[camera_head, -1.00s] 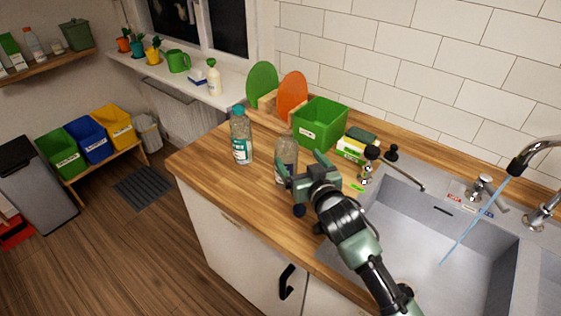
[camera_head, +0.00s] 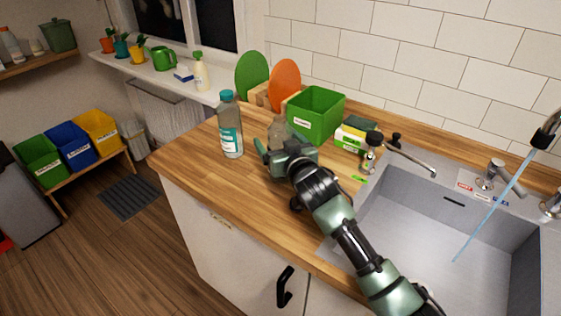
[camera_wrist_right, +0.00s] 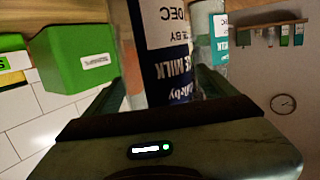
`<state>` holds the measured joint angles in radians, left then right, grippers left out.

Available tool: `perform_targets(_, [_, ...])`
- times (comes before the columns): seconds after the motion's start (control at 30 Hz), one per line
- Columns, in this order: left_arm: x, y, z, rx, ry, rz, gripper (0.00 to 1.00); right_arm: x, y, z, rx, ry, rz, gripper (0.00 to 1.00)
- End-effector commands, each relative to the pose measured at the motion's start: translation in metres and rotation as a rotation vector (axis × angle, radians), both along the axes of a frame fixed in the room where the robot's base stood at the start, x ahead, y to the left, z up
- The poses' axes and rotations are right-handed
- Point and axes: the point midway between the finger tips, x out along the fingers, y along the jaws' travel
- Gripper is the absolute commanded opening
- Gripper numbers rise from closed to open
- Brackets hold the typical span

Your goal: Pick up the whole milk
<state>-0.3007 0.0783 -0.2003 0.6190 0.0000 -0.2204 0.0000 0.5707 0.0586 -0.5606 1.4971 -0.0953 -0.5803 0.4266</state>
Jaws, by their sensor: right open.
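A milk bottle with a dark blue label (camera_wrist_right: 170,75) fills the middle of the right wrist view, seen upside down. Its label shows "MILK", but the word before it is cut off. Contact cannot be told. A second bottle with a teal cap and teal label (camera_head: 230,130) stands upright to the left. My left gripper is not in view.
A green bin (camera_head: 316,115) stands behind the bottle, with a sponge and small box (camera_head: 355,137) to its right. The sink (camera_head: 440,220) with running water is at the right. The counter's front left (camera_head: 210,175) is clear.

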Motion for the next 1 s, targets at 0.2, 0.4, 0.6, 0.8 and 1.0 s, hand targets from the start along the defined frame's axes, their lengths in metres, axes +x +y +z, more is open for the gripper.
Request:
perform_targets(0.2, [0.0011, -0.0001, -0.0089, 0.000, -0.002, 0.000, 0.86, 0.0098, 0.0041, -0.0012, 0.001, 0.000, 0.000, 0.86])
perform_targets(0.4, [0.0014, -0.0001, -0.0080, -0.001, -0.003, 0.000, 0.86, 0.0095, 0.0037, -0.0009, 0.001, 0.000, 0.000, 0.72])
perform_targets(0.6, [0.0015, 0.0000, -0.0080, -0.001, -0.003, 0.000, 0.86, 0.0094, 0.0036, -0.0011, 0.001, 0.001, 0.000, 0.16])
perform_targets(0.8, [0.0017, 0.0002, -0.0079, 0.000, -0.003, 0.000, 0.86, 0.0095, 0.0037, 0.0011, 0.002, -0.003, 0.001, 0.00])
perform_targets(1.0, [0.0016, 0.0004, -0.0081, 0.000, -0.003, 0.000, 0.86, 0.0097, 0.0037, 0.0036, 0.002, -0.003, 0.001, 0.00])
